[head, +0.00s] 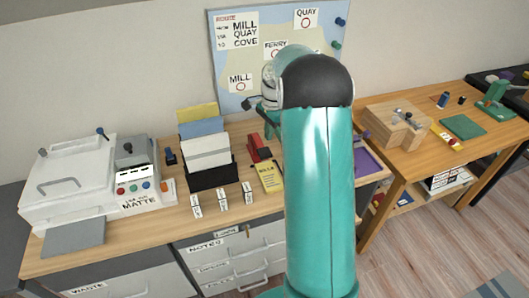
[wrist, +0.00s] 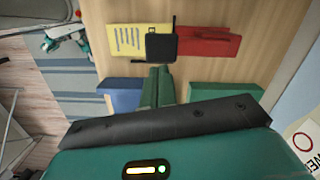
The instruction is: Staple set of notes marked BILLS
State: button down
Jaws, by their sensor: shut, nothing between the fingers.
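The yellow notes marked BILLS (head: 269,177) lie on the desk in front of the red stapler (head: 258,148). In the wrist view the notes (wrist: 130,42) are at upper left and the stapler (wrist: 208,42) at upper right. A black square part (wrist: 161,46) sits between them, against the notes' edge; I cannot tell whether the sheets reach under it. My gripper (wrist: 158,72) is shut and empty, with its green fingers pointing toward the black part but below it in the picture. In the head view my arm hides much of the gripper.
A blue block (wrist: 122,95) and a green block (wrist: 225,96) flank my fingers in the wrist view. A black file holder (head: 213,176), small white labels (head: 222,200) and a laminator (head: 75,180) stand left. A purple tray (head: 368,162) is right of my arm.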

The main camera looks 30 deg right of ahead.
jog(key=shift+a+f, duration=0.15)
jog(key=shift+f, duration=1.2)
jog(key=shift+a+f, duration=0.15)
jog(key=shift+f, duration=1.15)
jog(key=shift+w+f, duration=0.1)
jog(key=shift+f, duration=1.2)
jog(key=d, duration=0.1)
jog(key=d+r, duration=0.1)
jog(key=d, duration=0.1)
notch_tip(320, 180, up, 14)
send_over(266, 151)
jog(key=d, duration=0.5)
jog(key=shift+a+f, duration=0.1)
jog(key=shift+a, duration=0.05)
jog(key=shift+a, duration=0.1)
